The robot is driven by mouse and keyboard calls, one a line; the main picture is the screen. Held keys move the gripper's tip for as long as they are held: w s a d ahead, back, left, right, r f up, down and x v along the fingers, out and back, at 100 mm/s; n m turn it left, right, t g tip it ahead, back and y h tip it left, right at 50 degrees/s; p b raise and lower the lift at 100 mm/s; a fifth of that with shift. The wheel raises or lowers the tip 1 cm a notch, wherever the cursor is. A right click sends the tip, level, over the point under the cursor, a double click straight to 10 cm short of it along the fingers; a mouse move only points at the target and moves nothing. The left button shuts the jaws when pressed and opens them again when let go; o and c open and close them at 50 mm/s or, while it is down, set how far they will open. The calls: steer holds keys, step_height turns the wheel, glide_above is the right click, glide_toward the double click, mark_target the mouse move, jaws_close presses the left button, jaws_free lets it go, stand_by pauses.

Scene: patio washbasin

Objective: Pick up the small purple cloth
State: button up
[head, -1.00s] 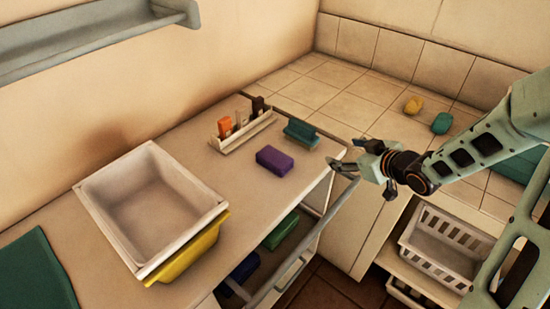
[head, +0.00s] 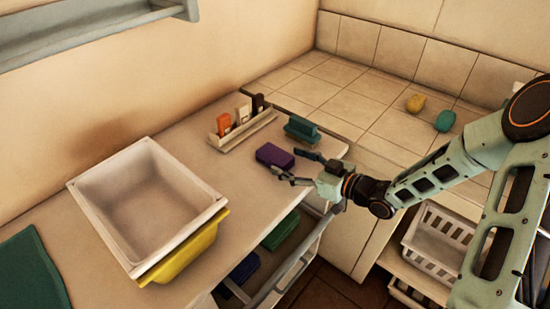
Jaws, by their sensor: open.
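The small purple cloth (head: 274,156) lies folded as a block on the counter, near the counter's front edge. My gripper (head: 286,165) is open, with its fingers pointing left at the right side of the cloth. One finger is just right of the cloth and the other is at its near side. I cannot tell whether either finger touches the cloth.
A teal block on a stand (head: 302,130) sits just behind my gripper. A rack (head: 244,131) with orange, white and brown items stands behind the cloth. A white basin (head: 146,205) over a yellow one (head: 184,254) is at left. An open drawer (head: 291,262) is below.

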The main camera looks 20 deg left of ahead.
mark_target(275, 157)
steer(key=x, duration=0.4)
steer(key=shift+s+a, duration=0.2)
steer(key=shift+a, duration=0.1)
steer(key=shift+w+a+f, duration=0.1)
steer(key=shift+w+a, duration=0.15)
steer(key=shift+a, duration=0.25)
steer(key=c, duration=1.1)
